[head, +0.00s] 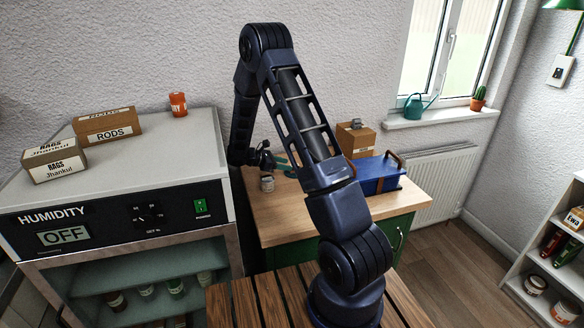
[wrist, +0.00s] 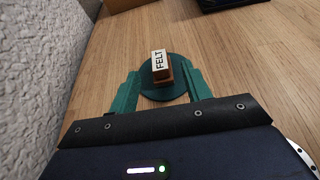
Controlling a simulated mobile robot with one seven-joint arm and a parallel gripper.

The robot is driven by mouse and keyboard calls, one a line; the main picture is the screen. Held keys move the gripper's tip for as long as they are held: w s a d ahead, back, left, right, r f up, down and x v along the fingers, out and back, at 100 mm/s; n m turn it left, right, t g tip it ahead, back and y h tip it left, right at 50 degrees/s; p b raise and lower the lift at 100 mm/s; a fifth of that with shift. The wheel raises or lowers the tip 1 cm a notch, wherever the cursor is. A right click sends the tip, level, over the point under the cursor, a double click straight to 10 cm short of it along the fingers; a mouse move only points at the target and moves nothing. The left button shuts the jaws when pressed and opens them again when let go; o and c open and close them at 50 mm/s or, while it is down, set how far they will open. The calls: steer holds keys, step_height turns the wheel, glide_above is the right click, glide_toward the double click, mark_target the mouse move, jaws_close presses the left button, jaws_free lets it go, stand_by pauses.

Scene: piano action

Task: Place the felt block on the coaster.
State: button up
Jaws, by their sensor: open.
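The felt block (wrist: 161,67) is a small wooden block with a white label reading FELT, in the middle of the wrist view. It appears to rest on the coaster (wrist: 163,94), a round dark green disc on the wooden top. My gripper (wrist: 160,73) is open, with its green fingers on either side of the block and a gap on both sides. In the head view my gripper (head: 282,163) is low over the back left of the wooden top. The block and coaster cannot be made out there.
A rough wall (wrist: 35,60) runs close along the left in the wrist view. On the wooden cabinet top (head: 290,218), a cardboard box (head: 355,138) and a blue case (head: 372,178) stand to the right. The humidity cabinet (head: 130,160) is to the left.

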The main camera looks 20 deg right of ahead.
steer(key=s+d+r+m+g+y, duration=0.15)
steer(key=s+r, duration=0.25)
steer(key=r, duration=0.4)
steer(key=s+d+r+m+y, duration=0.1)
steer(key=s+d+r+m, duration=0.2)
steer(key=r, duration=0.4)
steer(key=s+a+r+m+t+y, duration=0.1)
steer(key=s+r+m+t+y, duration=0.1)
steer(key=s, duration=0.8)
steer(key=s+a+r+m+t+y, duration=0.2)
steer(key=s+r+m+y, duration=0.3)
steer(key=s, duration=0.5)
steer(key=s+a+r+m+t+y, duration=0.2)
steer(key=s+r+m+y, duration=0.2)
steer(key=s, duration=0.6)
step_height(320, 180, up, 3)
steer(key=shift+f+m, duration=0.1)
steer(key=shift+m, duration=1.15)
